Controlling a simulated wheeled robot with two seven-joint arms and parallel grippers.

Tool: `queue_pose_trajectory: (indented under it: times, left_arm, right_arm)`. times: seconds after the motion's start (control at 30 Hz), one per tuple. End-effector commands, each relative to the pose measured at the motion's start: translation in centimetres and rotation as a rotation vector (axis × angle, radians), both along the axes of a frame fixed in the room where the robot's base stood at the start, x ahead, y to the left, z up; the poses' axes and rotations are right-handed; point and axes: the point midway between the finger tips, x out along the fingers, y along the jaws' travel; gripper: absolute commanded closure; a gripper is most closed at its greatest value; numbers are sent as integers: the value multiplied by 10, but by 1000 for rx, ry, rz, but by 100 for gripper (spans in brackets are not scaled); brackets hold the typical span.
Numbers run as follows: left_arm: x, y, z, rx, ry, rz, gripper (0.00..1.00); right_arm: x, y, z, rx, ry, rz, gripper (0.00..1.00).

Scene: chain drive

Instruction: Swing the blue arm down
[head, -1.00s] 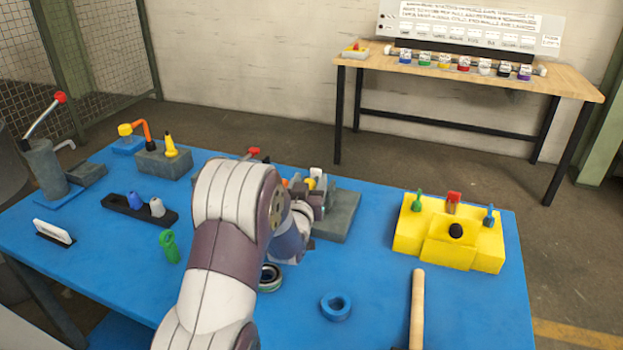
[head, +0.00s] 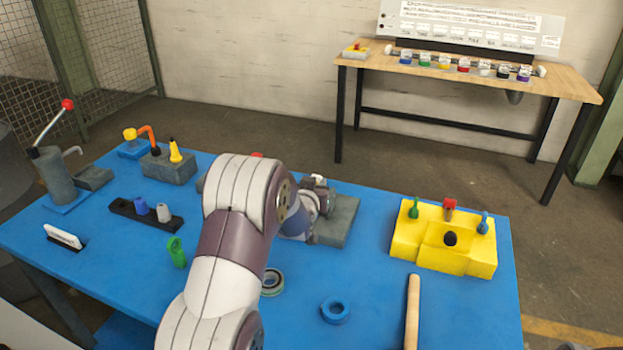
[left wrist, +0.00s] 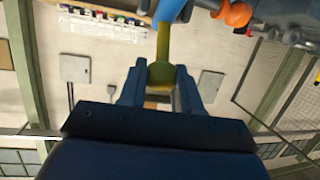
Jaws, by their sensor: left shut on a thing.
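In the left wrist view, my left gripper (left wrist: 160,88) is shut on the yellow-olive handle (left wrist: 162,70), whose rounded end sits between the fingers. The handle's stem runs up to the blue arm (left wrist: 171,10) at the top edge. In the head view, my left arm reaches over the table to a grey block (head: 338,218) near the back edge. My left arm hides the blue arm and the fingertips there. My right gripper is in neither view.
The blue table (head: 375,270) holds a yellow block (head: 440,258) with small coloured handles at right. A blue ring (head: 335,310) and a wooden rod (head: 412,310) lie in front. A green part (head: 176,252) and a dark holder (head: 130,212) stand at left.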

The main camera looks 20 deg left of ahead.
Motion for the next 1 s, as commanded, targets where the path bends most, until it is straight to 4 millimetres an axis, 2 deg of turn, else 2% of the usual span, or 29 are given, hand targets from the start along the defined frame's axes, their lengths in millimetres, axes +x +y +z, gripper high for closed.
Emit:
queue_pose_trajectory:
  times: [0.03,0.2,0.4,0.67,1.0]
  left_arm:
    - [4,0,10,-3,40,0,100]
    - [19,1,7,-12,195,-1,100]
    - [31,2,-4,-23,358,0,100]
    - [39,2,-18,-20,356,1,100]
    - [44,3,-22,-20,349,1,100]
  right_arm:
    - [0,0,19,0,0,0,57]
    - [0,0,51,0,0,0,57]
    - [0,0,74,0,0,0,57]
    - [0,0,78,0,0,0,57]
    - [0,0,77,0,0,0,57]
